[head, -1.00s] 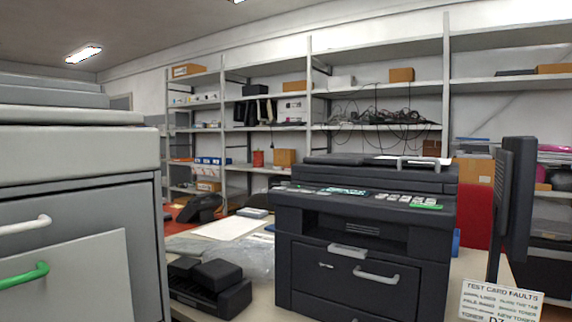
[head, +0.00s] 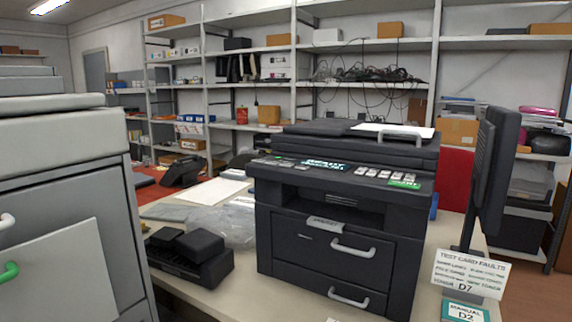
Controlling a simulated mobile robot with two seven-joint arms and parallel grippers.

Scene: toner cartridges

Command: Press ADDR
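A dark printer (head: 340,215) stands on the table in the middle of the head view. Its sloping control panel carries a lit display (head: 325,164), which seems to read READY. Right of the display is a row of pale buttons (head: 378,173), with a green button (head: 404,183) at the right end. The button labels are too small to read, so I cannot tell which one is ADDR. Neither of my grippers is in view.
A grey cabinet (head: 70,190) with a white and a green handle stands close at the left. A dark upright panel (head: 490,155) stands right of the printer, above a test card sign (head: 470,274). A black device (head: 190,258) sits left of the printer. Shelves line the back wall.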

